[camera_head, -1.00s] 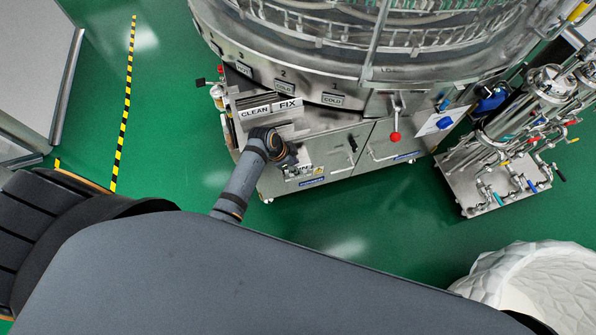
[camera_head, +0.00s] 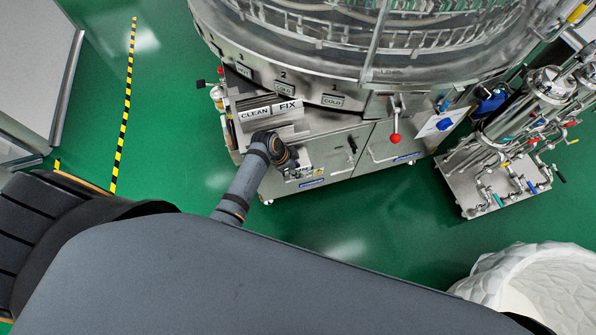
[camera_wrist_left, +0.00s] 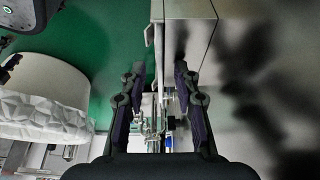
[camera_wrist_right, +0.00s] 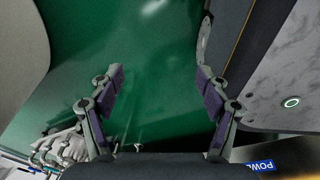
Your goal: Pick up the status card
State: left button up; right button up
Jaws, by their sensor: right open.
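Two labelled status cards, CLEAN (camera_head: 255,113) and FIX (camera_head: 287,106), sit side by side at the top of a metal holder on the washer's front in the head view. My left gripper (camera_head: 298,168) is just below the cards there, partly hidden by its own wrist. In the left wrist view the left gripper (camera_wrist_left: 158,85) is open, with no card seen between its fingers. My right gripper (camera_wrist_right: 160,78) is open and empty over green floor in the right wrist view. It cannot be made out in the head view.
The round steel washer (camera_head: 330,50) fills the top middle, with a red-knobbed lever (camera_head: 395,137) on its front. A piping skid (camera_head: 500,195) stands at the right. A white faceted container (camera_head: 525,280) is at lower right. Green floor is clear on the left.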

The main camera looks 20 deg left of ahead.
pick_arm(q)
jog(key=shift+c, duration=0.3)
grip_shut()
jog(key=shift+r, duration=0.35)
notch_tip(320, 180, up, 4)
jog(key=shift+w+r+p, duration=0.1)
jog(key=shift+p, duration=0.5)
notch_tip(320, 180, up, 13)
jog(key=p, duration=1)
jog(key=shift+f, duration=0.2)
pick_arm(e)
notch_tip(320, 180, up, 11)
jog(key=s, duration=0.1)
jog(key=shift+s+f, duration=0.2)
jog(key=shift+s, duration=0.2)
